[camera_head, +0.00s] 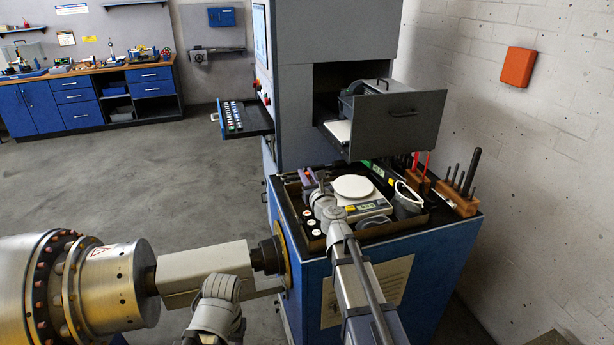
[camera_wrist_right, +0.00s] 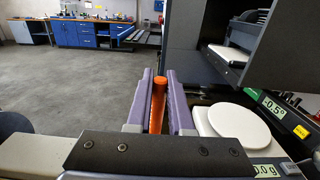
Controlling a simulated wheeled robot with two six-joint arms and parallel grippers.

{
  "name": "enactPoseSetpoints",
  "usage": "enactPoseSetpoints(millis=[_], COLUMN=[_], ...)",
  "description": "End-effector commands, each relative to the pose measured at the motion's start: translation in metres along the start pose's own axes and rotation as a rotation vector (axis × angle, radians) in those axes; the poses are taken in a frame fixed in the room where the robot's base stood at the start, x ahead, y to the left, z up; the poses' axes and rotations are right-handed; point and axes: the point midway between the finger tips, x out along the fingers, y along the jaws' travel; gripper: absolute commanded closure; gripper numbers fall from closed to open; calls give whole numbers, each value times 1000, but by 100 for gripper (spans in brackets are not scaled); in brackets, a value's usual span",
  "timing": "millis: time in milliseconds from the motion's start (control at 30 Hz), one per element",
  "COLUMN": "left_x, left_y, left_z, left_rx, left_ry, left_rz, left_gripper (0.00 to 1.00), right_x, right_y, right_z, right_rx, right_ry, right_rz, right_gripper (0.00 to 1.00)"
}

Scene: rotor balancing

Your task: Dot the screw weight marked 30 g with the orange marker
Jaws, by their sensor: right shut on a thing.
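My right gripper (camera_head: 308,178) has purple fingers and is above the left part of the cart top, near the scale. In the right wrist view the gripper (camera_wrist_right: 158,100) is shut on the orange marker (camera_wrist_right: 158,103), which stands upright between the fingers. Small white-topped discs (camera_head: 311,223), perhaps the screw weights, sit in the tray left of my right wrist. Their markings are too small to read, so I cannot tell which is 30 g. My left gripper is not in view.
A scale with a round white plate (camera_head: 353,187) stands right of my gripper; its display (camera_wrist_right: 265,170) ends in 0.0 g. An open grey drawer (camera_head: 395,122) overhangs the cart behind. Wooden blocks with tools (camera_head: 457,198) stand at right. A large metal rotor (camera_head: 105,285) lies at left.

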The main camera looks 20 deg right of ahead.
Motion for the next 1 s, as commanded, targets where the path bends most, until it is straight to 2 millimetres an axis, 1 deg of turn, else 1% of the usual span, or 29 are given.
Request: enactPoseSetpoints(millis=[33, 467, 1000], left_x=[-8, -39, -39], left_y=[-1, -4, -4], left_z=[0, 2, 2], left_rx=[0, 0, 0], left_ry=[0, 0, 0], left_rz=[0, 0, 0], left_gripper=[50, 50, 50], right_x=[0, 0, 0], right_y=[0, 0, 0], right_z=[8, 39, 39], right_rx=[0, 0, 0], right_ry=[0, 0, 0], right_rz=[0, 0, 0], right_gripper=[100, 100, 100])
